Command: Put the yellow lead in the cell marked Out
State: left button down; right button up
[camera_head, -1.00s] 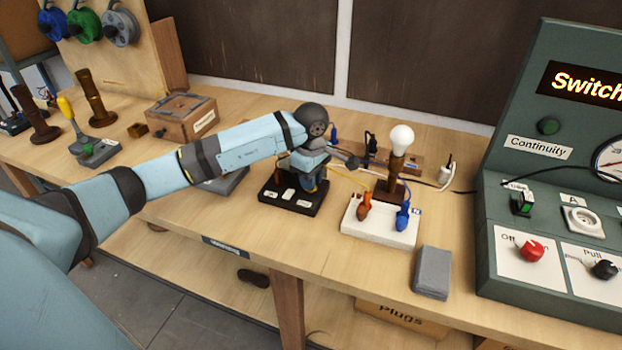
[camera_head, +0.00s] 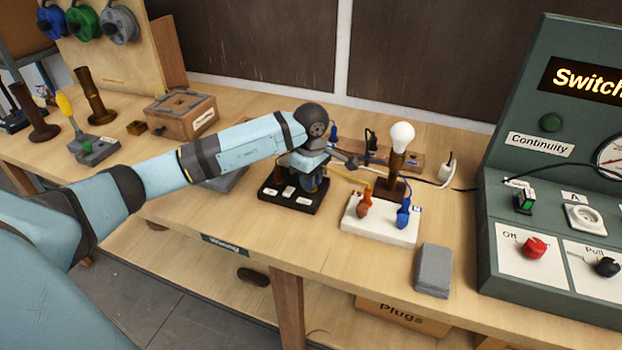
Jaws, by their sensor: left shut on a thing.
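My left gripper (camera_head: 312,186) is low over the black block (camera_head: 280,205), which has several small white labels along its front. The labels are too small to read, so I cannot tell which cell is marked Out. The yellow lead (camera_head: 347,178) shows as a thin wire running from beside my gripper towards the white terminal base (camera_head: 379,233). My left gripper is shut on the yellow lead's end, but its fingertips and that end are mostly hidden by my wrist. My right gripper is out of view.
A lamp with a white bulb (camera_head: 402,136) stands behind the white base, which bears an orange terminal (camera_head: 364,201) and a blue terminal (camera_head: 403,212). A grey block (camera_head: 433,271) lies in front. The green test panel (camera_head: 515,95) closes off the right side.

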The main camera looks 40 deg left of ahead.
pick_arm(q)
jog(key=shift+f, duration=0.1)
jog(key=c, duration=1)
grip_release()
notch_tip(320, 180, up, 14)
jog(key=shift+f, duration=0.1)
